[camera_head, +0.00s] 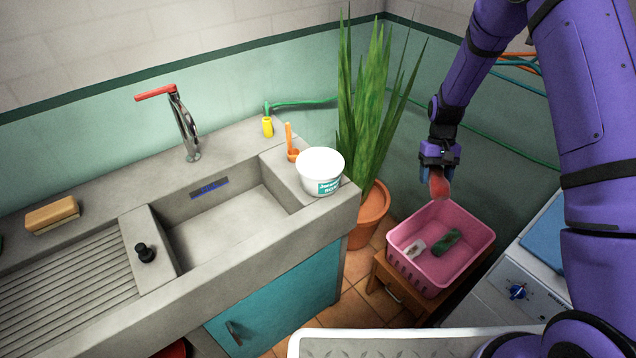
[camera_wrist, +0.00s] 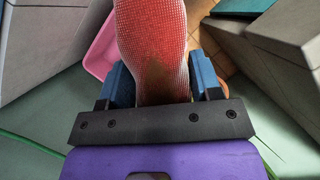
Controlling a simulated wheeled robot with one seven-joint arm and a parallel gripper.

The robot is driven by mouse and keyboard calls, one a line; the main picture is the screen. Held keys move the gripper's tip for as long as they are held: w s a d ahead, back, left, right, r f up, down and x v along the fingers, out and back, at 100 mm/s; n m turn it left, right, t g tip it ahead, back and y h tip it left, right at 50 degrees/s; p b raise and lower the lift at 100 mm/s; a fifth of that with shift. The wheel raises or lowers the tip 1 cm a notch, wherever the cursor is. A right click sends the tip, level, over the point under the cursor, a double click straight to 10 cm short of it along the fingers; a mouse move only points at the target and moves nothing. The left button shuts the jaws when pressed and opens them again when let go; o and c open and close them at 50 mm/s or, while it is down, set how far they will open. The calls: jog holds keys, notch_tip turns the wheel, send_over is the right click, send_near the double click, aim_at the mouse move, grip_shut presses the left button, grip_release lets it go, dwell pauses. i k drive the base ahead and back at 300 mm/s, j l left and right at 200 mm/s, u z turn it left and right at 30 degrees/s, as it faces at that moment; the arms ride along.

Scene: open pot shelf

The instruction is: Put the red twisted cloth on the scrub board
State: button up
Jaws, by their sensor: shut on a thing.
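The red twisted cloth (camera_head: 439,184) is held in my gripper (camera_head: 438,165), above the back edge of the pink basket. In the wrist view the red cloth (camera_wrist: 152,40) lies between the two blue fingers of my gripper (camera_wrist: 160,82), which are shut on it. The scrub board (camera_head: 70,285) is the ridged grey slab at the left of the sink counter, far from my gripper. Its visible ridges are bare.
The pink basket (camera_head: 397,256) on a wooden stool holds a white and a green item. A plant (camera_head: 372,110), a white tub (camera_head: 322,183) and the sink basin stand between my gripper and the board. A brush (camera_head: 52,213) lies behind the board.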

aim_at(45, 317)
jog(key=k+u, duration=0.25)
jog(key=k+j+u, duration=0.25)
jog(key=j+u, duration=0.2)
jog(key=u, duration=0.25)
jog(key=i+j+u, duration=0.1)
jog(key=u, duration=0.3)
jog(key=i+j+u, duration=0.1)
jog(key=j+u, duration=0.2)
jog(key=u, duration=0.15)
